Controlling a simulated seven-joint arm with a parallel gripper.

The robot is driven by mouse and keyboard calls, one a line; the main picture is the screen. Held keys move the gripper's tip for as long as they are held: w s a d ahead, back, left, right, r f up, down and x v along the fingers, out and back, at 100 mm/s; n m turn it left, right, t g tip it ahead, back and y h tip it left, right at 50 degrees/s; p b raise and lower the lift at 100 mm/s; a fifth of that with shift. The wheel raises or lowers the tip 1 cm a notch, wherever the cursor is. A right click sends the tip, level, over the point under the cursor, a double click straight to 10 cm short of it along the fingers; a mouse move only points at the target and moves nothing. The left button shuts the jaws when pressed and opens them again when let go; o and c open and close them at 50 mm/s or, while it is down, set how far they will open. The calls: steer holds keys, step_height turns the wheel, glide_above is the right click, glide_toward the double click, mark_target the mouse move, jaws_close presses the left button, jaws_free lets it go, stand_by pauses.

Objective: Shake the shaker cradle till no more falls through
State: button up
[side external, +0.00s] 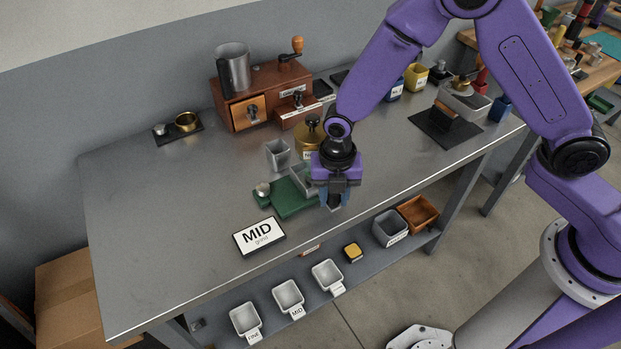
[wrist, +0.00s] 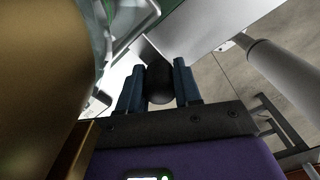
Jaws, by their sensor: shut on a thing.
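The shaker cradle (side external: 297,204) appears to be the green base near the front edge of the bench, with a grey translucent box (side external: 302,180) on it and a round metal knob at its left end. My gripper (side external: 334,203) points down at the cradle's right end. In the wrist view, my gripper (wrist: 160,88) has its dark blue fingers closed on a black rounded handle (wrist: 159,80). I take this as the cradle's handle; its join to the cradle is hidden. Green edges of the cradle show at the top left there. Whether anything falls through cannot be seen.
A brass-coloured vessel (side external: 309,136) stands close behind my gripper, and a small grey cup (side external: 277,154) stands beside the cradle. A "MID grind" sign (side external: 259,236) lies front left. Labelled white trays (side external: 288,298) sit on the shelf below.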

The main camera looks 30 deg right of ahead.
steer(key=a, duration=0.3)
steer(key=shift+w+a, duration=0.1)
steer(key=shift+a, duration=0.2)
steer(key=shift+d, duration=2.7)
steer(key=shift+a, duration=2.75)
steer(key=shift+d, duration=0.1)
steer(key=shift+d, duration=1.35)
steer(key=o, duration=1)
